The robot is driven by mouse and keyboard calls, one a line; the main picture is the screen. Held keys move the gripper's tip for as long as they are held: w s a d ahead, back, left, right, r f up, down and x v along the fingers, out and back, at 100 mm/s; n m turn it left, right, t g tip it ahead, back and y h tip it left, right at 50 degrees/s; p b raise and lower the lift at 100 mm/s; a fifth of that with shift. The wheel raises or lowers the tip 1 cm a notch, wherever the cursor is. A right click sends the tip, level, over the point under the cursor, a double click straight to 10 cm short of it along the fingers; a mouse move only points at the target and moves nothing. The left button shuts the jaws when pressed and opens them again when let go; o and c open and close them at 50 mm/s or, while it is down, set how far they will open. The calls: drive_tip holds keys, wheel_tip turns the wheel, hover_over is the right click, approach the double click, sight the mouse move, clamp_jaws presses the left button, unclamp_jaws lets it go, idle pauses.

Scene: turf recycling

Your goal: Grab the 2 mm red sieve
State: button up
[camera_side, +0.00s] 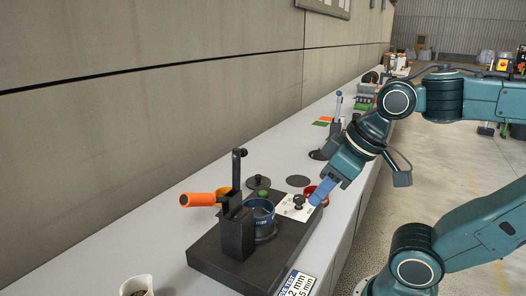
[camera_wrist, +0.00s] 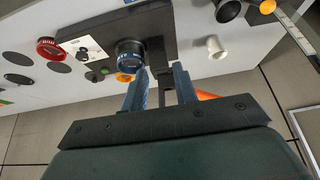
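The red sieve (camera_wrist: 48,48) is a red ring lying on the grey bench at the left in the wrist view, beside the black base plate. In the side view the red sieve (camera_side: 309,190) is partly hidden behind my gripper (camera_side: 322,191). In the wrist view my gripper (camera_wrist: 160,84) has its two blue fingers apart with nothing between them. It is above the bench, and the red sieve is well left of the fingers in the wrist view. I cannot read a size on the red sieve.
A white cup (camera_side: 137,285) stands front left. Dark discs (camera_side: 298,181) lie behind. A 2 mm sign (camera_side: 297,284) is at the front.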

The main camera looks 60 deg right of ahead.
drive_tip(key=w+d+r+m+g+h, duration=0.1)
drive_tip(key=w+d+r+m+g, duration=0.15)
drive_tip(key=w+d+m, duration=1.05)
drive_tip(key=w+d+f+m+g, duration=0.1)
drive_tip(key=w+d+f, duration=0.1)
drive_tip(key=d+f, duration=0.6)
drive_tip(key=w+d+f+m+g+y, duration=0.1)
drive_tip(key=w+d+f, duration=0.25)
drive_tip(key=d, duration=0.95)
drive_tip(key=w+d+f+g, duration=0.1)
drive_tip(key=d+f, duration=0.6)
drive_tip(key=d, duration=0.3)
drive_tip(key=shift+w+f, duration=0.15)
drive_tip(key=shift+f, duration=3.95)
